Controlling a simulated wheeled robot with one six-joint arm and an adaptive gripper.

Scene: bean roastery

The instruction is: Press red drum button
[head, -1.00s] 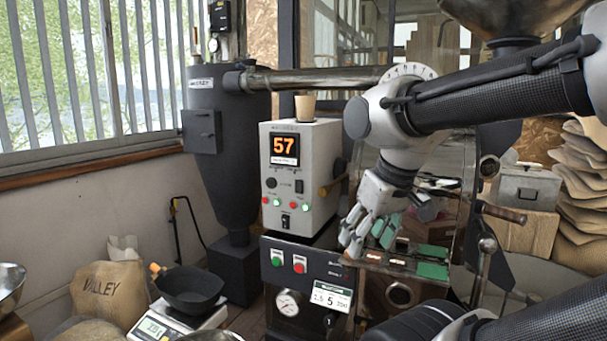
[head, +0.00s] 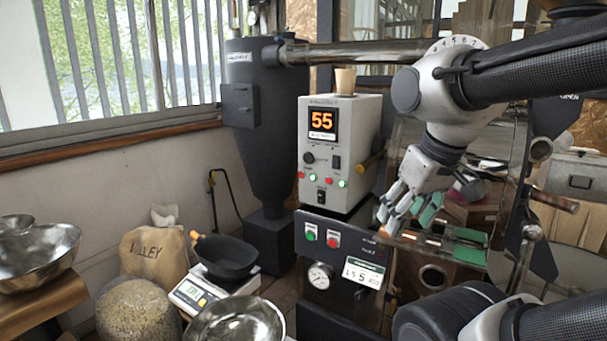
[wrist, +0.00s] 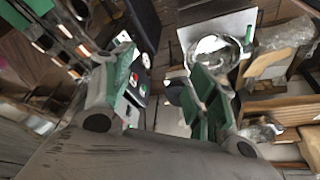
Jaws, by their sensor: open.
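A red button (head: 333,242) sits on a white plate on the dark front panel of the roaster (head: 340,262). A green button (head: 310,235) is just left of it. The grey control box (head: 352,140) above shows "55" and has several small red and green buttons or lamps; which red one is the drum button I cannot read. My gripper (head: 408,208) is open and empty, pointing down, right of the control box and above right of the panel's red button, apart from it. In the wrist view my gripper's green-padded fingers (wrist: 163,92) are spread with nothing between them.
A pressure gauge (head: 320,276) and a label card (head: 362,272) are on the panel. A paper cup (head: 345,80) stands on the control box. A scale (head: 190,293) with a black pan (head: 228,258), a metal bowl (head: 236,322) and a sack (head: 155,254) are at lower left.

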